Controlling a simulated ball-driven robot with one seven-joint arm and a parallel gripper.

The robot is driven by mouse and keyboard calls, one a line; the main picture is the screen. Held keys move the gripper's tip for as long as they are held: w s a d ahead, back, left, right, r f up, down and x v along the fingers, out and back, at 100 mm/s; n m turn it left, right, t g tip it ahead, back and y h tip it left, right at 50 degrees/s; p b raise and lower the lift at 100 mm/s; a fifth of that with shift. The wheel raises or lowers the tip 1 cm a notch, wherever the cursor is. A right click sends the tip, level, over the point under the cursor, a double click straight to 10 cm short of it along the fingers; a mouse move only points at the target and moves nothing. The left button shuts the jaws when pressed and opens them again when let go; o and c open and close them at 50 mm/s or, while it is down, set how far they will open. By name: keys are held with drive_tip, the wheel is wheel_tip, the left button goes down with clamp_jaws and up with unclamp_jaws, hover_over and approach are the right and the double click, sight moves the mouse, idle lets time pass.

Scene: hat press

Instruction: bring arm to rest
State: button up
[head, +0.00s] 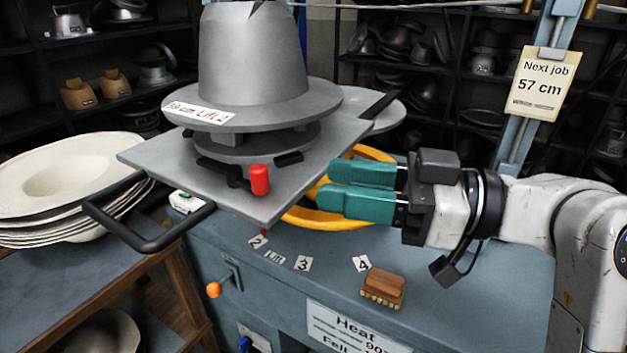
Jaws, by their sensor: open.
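My gripper (345,189) comes in from the right, just right of the press plate. Its two teal fingers point left and are apart, with nothing seen held between them. The fingers lie in front of a yellow-orange ring (370,152) that rests under and beside the plate and is partly hidden. My white arm reaches in from the right edge. A grey metal hat block (252,70), labelled 59 cm and Lift 2, stands on the grey plate (303,185). A red-knobbed lever (259,180) sits at the block's base.
A stack of pale felt hats (60,190) is at left. A black handle (140,240) juts from the plate. A wooden brush (383,287) lies on the blue bench (440,300). An orange-knobbed lever (214,290) is on its front. A "Next job 57 cm" card (543,82) hangs on the post.

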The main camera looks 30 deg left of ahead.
drive_tip(key=shift+d, duration=0.3)
drive_tip(key=d+f+m+t+h+p, duration=0.2)
drive_tip(key=d+f+m+t+h, duration=0.2)
drive_tip(key=d+f+m, duration=0.7)
drive_tip(key=d+f+m+t+h+p, duration=0.2)
drive_tip(key=d+f+t+h, duration=0.25)
drive_tip(key=f, duration=1.25)
drive_tip(key=s+d+f+m+g+h+p, duration=0.1)
drive_tip(key=s+d+f+m+g+h, duration=0.1)
drive_tip(key=s+d+f, duration=0.4)
drive_tip(key=s+d+f+m+g+h+p, duration=0.1)
drive_tip(key=s+d+f+m+h, duration=0.4)
drive_tip(key=s+d, duration=1.1)
drive_tip(key=shift+s+d+f+m+g+h, duration=0.15)
drive_tip(key=shift+s+f+m+g+h, duration=0.15)
drive_tip(key=shift+s+f+g+h, duration=0.6)
